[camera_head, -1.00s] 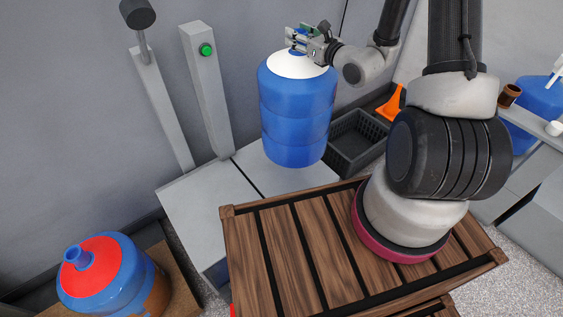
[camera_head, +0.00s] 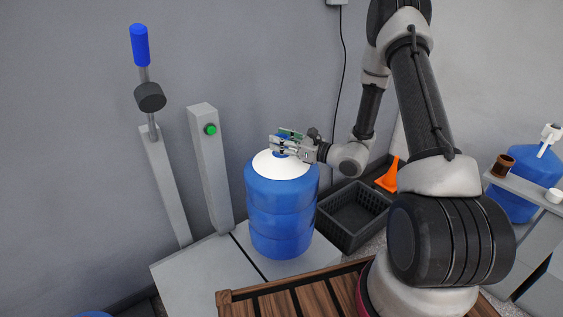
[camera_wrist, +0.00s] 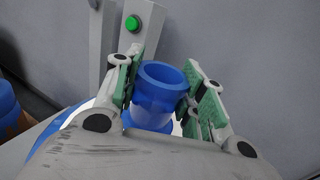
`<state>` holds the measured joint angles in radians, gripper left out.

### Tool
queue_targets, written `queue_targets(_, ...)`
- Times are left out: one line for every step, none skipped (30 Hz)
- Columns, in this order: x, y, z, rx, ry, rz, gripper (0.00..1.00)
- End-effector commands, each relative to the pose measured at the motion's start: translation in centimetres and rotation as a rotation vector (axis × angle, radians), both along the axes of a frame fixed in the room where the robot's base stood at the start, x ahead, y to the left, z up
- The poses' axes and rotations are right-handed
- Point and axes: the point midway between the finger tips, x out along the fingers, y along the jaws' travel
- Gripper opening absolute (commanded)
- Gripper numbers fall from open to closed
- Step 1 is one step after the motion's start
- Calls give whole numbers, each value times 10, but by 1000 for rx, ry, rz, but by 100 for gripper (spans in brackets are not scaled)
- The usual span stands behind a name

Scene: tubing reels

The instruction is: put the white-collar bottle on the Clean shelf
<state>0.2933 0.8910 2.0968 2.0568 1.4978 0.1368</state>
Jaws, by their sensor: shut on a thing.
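The white-collar bottle (camera_head: 282,205) is a large ribbed blue bottle with a white top, upright at the middle of the head view. My gripper (camera_head: 284,141) is shut on its blue neck from the right side. In the wrist view, the green finger pads (camera_wrist: 166,100) sit on both sides of the open blue neck (camera_wrist: 160,85). The bottle is over or on a grey-white bench top (camera_head: 195,273); I cannot tell whether its base touches. No Clean label shows in these frames.
A grey post with a green button (camera_head: 210,130) and a blue-handled lever (camera_head: 140,45) stand left of the bottle. A dark crate (camera_head: 355,217) and orange cone (camera_head: 389,176) lie to the right. Another blue bottle (camera_head: 518,185) stands far right. Wooden slats (camera_head: 290,297) are in front.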

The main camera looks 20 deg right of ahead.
Motion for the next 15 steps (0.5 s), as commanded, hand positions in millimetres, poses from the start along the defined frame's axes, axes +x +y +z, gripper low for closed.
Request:
queue_targets(0,0,-4,2,-1,0,0)
queue_targets(0,0,-6,1,-1,0,0)
queue_targets(0,0,-9,1,-1,0,0)
queue_targets(0,0,-12,1,-2,0,0)
queue_targets(1,0,-15,1,-3,0,0)
queue_targets(0,0,-21,1,-1,0,0)
queue_targets(0,0,-26,2,-1,0,0)
queue_targets(0,0,-30,3,0,0,0)
queue_targets(0,0,-37,2,-1,0,0)
queue_targets(0,0,-40,1,-1,0,0)
queue_targets(0,0,-44,1,-1,0,0)
queue_targets(0,0,-47,1,-3,0,0)
queue_targets(0,0,-48,1,-3,-1,0)
queue_targets(0,0,-49,1,-3,-1,0)
queue_targets(0,0,-50,1,-4,-1,0)
